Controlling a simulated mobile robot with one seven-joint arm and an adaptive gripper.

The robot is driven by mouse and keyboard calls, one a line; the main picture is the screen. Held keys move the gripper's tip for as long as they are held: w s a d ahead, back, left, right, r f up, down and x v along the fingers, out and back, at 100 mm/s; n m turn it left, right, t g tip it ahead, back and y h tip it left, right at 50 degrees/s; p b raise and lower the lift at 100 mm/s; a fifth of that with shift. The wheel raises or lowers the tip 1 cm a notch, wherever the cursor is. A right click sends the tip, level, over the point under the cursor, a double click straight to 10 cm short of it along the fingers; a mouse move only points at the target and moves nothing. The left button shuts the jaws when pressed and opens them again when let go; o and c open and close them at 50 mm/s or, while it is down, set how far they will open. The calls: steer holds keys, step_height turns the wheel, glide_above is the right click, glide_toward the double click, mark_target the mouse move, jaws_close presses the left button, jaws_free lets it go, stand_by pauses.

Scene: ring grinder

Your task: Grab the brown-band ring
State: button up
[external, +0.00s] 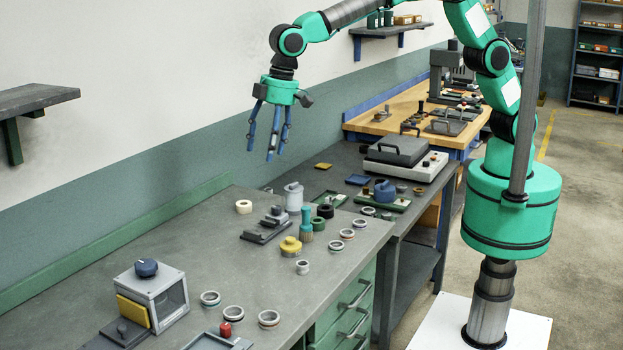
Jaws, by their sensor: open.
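My gripper (267,148) hangs from my arm at the upper middle of the external view, fingers spread, open and empty, well above the grey bench (160,240). Several small metal rings lie on the bench below. One ring (268,324) near the front edge seems to have a brownish band. Another ring (347,237) farther back, on the right side, has a reddish or brown band. They are too small for me to tell which is the brown-band ring. No ring touches the gripper.
A clear box with a dark knob (147,267) stands at the front left. A grey canister (293,197), a yellow knobbed piece (291,246) and a green-handled tool (306,219) stand mid-bench. The left middle of the bench is bare. A wall shelf (35,98) juts out at left.

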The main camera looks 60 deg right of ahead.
steer(key=s+a+f+n, duration=0.1)
steer(key=s+a+f, duration=0.7)
steer(key=a, duration=0.3)
steer(key=s+a+f+n+p, duration=0.1)
steer(key=s+a+f, duration=0.7)
steer(key=a+f, duration=0.2)
steer(key=shift+s+a+f+n+g+h+p, duration=0.2)
steer(key=shift+a+n+g+h+p, duration=0.15)
steer(key=shift+a, duration=0.6)
glide_above(270, 311)
steer(key=s+a, duration=0.1)
steer(key=s, duration=0.1)
steer(key=shift+w+a+f, duration=0.1)
steer(key=shift+w+f, duration=0.05)
steer(key=shift+f, duration=2)
steer(key=shift+w+a+f, duration=0.1)
steer(key=shift+f, duration=2)
steer(key=shift+f, duration=0.15)
steer(key=shift+w+a+f, duration=0.1)
steer(key=shift+f, duration=1.15)
steer(key=shift+w+a+f, duration=0.1)
steer(key=shift+f, duration=1.1)
